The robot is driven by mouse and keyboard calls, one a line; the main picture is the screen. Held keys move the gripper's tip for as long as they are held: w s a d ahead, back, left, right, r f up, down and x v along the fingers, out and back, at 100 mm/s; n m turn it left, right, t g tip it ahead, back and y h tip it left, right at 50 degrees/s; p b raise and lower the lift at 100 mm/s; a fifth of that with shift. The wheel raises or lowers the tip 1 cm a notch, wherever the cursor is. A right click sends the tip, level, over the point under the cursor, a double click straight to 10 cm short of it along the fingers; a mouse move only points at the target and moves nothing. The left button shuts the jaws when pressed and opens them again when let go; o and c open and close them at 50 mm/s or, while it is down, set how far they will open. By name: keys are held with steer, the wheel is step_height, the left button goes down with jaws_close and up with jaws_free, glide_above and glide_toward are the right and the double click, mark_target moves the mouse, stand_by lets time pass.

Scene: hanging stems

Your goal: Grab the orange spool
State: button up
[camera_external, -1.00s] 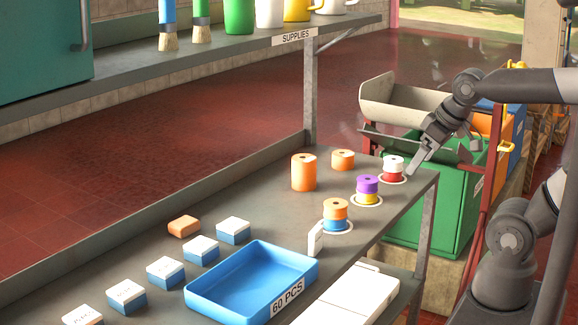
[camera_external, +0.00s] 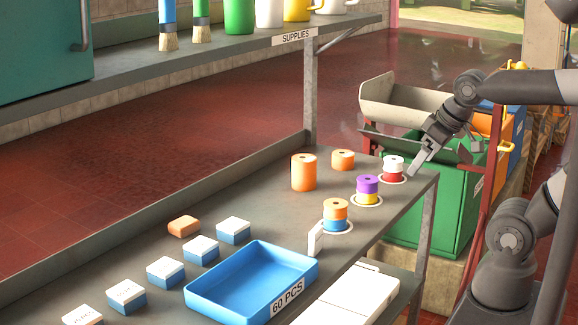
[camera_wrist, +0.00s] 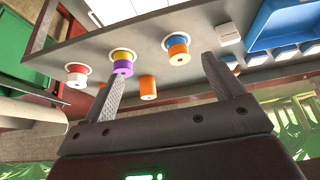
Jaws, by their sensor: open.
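An orange spool (camera_external: 335,209) sits on top of a blue spool (camera_external: 335,225) on a white ring at the near right part of the table. The same orange spool shows in the wrist view (camera_wrist: 179,54), with the blue spool (camera_wrist: 175,40), between the fingertips but farther off. My gripper (camera_external: 413,168) is at the table's far right corner, beside the red-and-white stack. In the wrist view my gripper (camera_wrist: 162,66) has its fingers spread, with nothing held between them.
A purple spool on yellow (camera_external: 367,188) and a white spool on red (camera_external: 393,167) stand on rings. A tall orange cylinder (camera_external: 304,173) and a short one (camera_external: 343,159) stand behind. A blue tray (camera_external: 213,300) and several small boxes occupy the near table.

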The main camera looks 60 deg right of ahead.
steer(key=shift+c, duration=0.6)
steer(key=n+g, duration=0.5)
steer(key=g, duration=0.1)
glide_above(334, 203)
step_height(334, 203, down, 5)
steer(key=f, duration=0.4)
steer(key=shift+w+a+f, duration=0.1)
steer(key=shift+a, duration=0.1)
steer(key=shift+d+f, duration=0.2)
steer(key=shift+f, duration=2.75)
steer(key=shift+c, duration=0.4)
